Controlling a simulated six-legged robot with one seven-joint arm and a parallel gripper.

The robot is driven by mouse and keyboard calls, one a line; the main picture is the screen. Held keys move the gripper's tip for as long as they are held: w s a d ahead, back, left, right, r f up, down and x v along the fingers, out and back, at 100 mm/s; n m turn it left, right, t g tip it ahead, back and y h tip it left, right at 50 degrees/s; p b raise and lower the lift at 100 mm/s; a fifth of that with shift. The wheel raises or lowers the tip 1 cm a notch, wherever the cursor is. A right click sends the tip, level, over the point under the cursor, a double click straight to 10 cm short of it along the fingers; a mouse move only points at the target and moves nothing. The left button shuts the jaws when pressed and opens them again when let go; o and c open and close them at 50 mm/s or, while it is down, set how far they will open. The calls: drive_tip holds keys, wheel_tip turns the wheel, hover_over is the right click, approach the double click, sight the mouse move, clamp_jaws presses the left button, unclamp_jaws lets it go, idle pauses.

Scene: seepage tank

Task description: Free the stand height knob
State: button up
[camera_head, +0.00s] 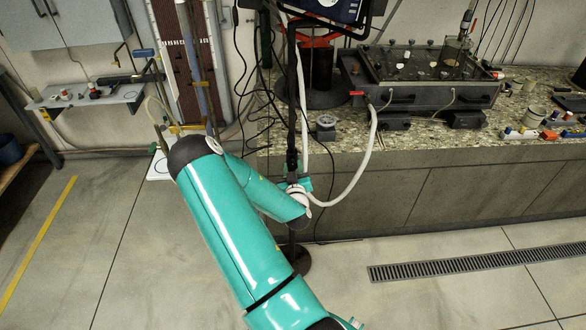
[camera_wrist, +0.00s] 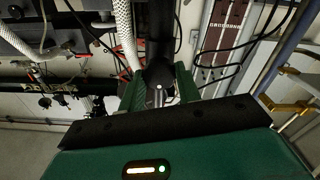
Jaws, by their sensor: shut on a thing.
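The stand is a thin black pole (camera_head: 291,110) in front of the bench, with a round dark base (camera_head: 299,260) on the floor. A dark screen (camera_head: 335,8) shows at the top of the picture. In the wrist view the stand height knob (camera_wrist: 159,76) is a dark rounded piece between the two green fingers of my gripper (camera_wrist: 160,86). The fingers are shut on it. In the head view my gripper (camera_head: 298,183) is at the pole, partly hidden by my wrist, and the knob cannot be made out there.
A white hose (camera_head: 368,160) hangs from the tank (camera_head: 425,75) on the stone-topped bench (camera_head: 400,152) and loops close to my gripper. Black cables (camera_head: 255,95) hang left of the pole. A floor drain (camera_head: 475,262) lies at the right. The floor at the left is mostly clear.

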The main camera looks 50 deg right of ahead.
drive_tip(key=shift+n, duration=0.4)
drive_tip(key=n, duration=0.5)
drive_tip(key=shift+a, duration=0.1)
drive_tip(key=n, duration=0.5)
drive_tip(key=shift+f+n, duration=0.15)
drive_tip(key=shift+n, duration=0.25)
drive_tip(key=n, duration=1.2)
drive_tip(key=o, duration=1)
